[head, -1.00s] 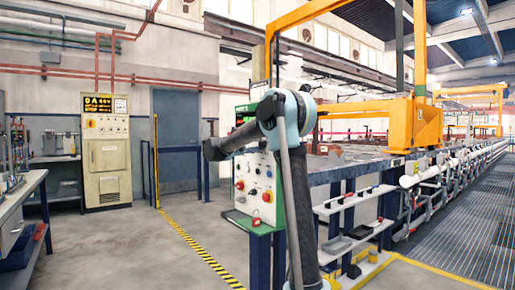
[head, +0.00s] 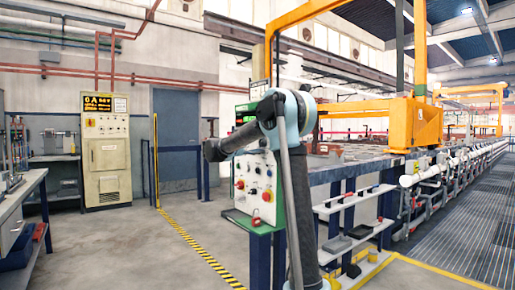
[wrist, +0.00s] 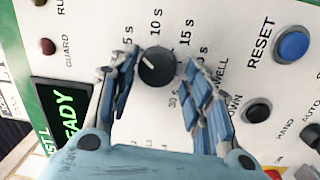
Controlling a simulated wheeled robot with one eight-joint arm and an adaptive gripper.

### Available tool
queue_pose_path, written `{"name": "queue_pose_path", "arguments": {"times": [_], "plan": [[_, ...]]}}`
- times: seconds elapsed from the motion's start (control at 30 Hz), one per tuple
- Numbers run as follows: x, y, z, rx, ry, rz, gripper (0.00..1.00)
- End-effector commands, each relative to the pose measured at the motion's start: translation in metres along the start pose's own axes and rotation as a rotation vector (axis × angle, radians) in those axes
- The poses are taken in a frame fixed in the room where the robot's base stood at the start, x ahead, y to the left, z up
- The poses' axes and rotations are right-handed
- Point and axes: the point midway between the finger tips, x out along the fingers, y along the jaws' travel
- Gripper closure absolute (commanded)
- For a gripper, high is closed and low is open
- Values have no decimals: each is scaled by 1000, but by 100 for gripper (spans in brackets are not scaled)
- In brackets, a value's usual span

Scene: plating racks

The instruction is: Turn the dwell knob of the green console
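The green console (head: 245,190) has a white panel in a green frame, left of the middle in the head view, partly hidden by my arm. In the wrist view the dwell knob (wrist: 157,66) is round and black, with a light pointer line toward the upper left. A ring of second marks surrounds it, with part of "DWELL" at its lower right. My gripper (wrist: 156,80) is open.
In the wrist view, a blue RESET button (wrist: 291,45) and a black button (wrist: 257,110) lie right of the fingers. A lit green display (wrist: 70,115) is at the left. In the head view, a shelf rack (head: 350,205) stands right of the console; the floor at left is open.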

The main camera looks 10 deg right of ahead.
Motion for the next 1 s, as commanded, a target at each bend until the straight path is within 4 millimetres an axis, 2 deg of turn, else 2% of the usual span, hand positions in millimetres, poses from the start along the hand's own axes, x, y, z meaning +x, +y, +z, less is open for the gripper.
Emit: {"name": "queue_pose_path", "arguments": {"times": [0.33, 0.47, 1.0], "plan": [[-1, 1, 1, 0, -2, 2, 46], [-8, 1, 1, 0, -1, 3, 46], [-101, 0, -1, -1, 0, 1, 46]]}}
